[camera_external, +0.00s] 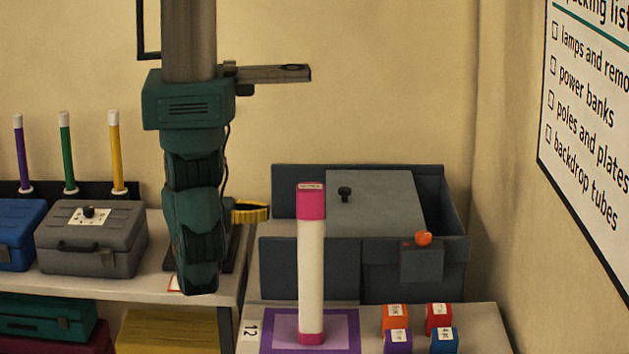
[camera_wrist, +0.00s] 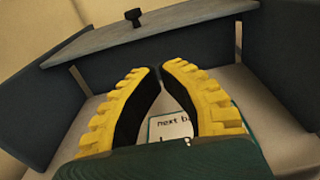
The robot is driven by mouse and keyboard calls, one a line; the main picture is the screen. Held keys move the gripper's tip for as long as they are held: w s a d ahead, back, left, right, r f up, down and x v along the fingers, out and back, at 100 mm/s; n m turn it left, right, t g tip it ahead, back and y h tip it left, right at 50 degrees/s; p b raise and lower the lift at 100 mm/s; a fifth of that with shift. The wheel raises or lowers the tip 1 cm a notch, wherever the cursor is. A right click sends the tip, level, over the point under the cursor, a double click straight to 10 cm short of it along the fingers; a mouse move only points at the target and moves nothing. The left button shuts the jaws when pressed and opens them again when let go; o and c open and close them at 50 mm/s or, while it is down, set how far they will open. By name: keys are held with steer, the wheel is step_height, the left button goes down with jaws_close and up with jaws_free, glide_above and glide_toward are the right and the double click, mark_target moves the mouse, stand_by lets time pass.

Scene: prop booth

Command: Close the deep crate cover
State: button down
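The deep crate (camera_external: 311,268) is a dark blue-grey box at the back right. A dark gap shows between the cover's right edge and the right wall. In the wrist view the cover (camera_wrist: 185,35) crosses the top at a slant, its knob (camera_wrist: 134,17) standing up. My gripper (camera_wrist: 161,70) is partly open and empty, its yellow fingertips a little apart, in front of the cover's edge. In the external view my gripper (camera_external: 252,212) is just left of the crate; contact cannot be told.
A white tube with pink ends (camera_external: 311,265) stands on a purple mat before the crate. Several small coloured blocks (camera_external: 397,340) are to its right. An orange knob (camera_external: 423,239) is on the crate's front. Grey (camera_external: 120,255) and blue cases stand left. A printed card (camera_wrist: 172,127) shows between my fingers.

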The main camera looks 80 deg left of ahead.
steer(key=w+d+b, duration=0.1)
steer(key=w, duration=1.2)
steer(key=shift+w+d, duration=0.35)
steer(key=shift+d, duration=0.05)
